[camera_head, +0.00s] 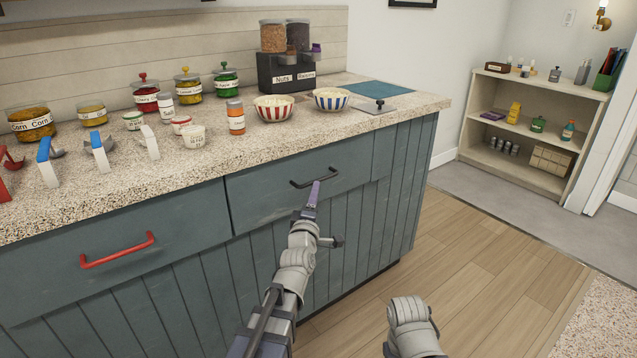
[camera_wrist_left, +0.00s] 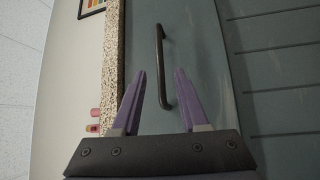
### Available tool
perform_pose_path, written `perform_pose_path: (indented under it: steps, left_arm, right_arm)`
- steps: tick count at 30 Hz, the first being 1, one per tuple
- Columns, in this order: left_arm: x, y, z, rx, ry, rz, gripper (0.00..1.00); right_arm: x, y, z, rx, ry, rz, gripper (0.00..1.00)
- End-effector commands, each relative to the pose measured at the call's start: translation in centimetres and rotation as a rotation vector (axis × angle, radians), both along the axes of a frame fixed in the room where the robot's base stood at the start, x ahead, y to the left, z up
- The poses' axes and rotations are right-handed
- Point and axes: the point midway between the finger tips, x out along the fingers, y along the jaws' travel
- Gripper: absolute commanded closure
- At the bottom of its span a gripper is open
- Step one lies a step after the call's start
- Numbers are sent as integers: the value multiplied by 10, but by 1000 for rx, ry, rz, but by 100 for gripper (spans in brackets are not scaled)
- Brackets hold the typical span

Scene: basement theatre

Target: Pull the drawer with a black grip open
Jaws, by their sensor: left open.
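The drawer (camera_head: 258,200) with a black grip is in the right part of the blue-grey counter front, and it is shut. Its black grip (camera_head: 315,177) is a bar just ahead of my left gripper (camera_head: 312,190) in the head view. In the left wrist view the black grip (camera_wrist_left: 161,65) runs upright, its lower end showing between the two purple fingers of my left gripper (camera_wrist_left: 160,85). The fingers are open and empty. Whether they touch the grip cannot be told. My right gripper is out of view; only a grey part of my right arm shows at the bottom.
A second drawer with a red grip (camera_head: 117,250) is at the left, shut. The speckled countertop (camera_head: 250,150) holds jars, striped bowls (camera_head: 274,108), scoops and a nut dispenser (camera_head: 285,72). Wooden floor (camera_head: 470,250) is clear at the right, before a low shelf (camera_head: 530,135).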

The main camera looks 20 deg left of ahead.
Motion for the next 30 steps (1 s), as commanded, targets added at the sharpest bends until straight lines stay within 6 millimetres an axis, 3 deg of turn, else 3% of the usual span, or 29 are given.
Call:
perform_pose_path:
  steps: [12,23,30]
  left_arm:
    - [61,7,9,1,1,0,56]
    - [68,8,9,2,1,-1,56]
    - [68,7,9,2,1,-1,83]
  right_arm:
    - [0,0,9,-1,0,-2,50]
    - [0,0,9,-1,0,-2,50]
    - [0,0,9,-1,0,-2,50]
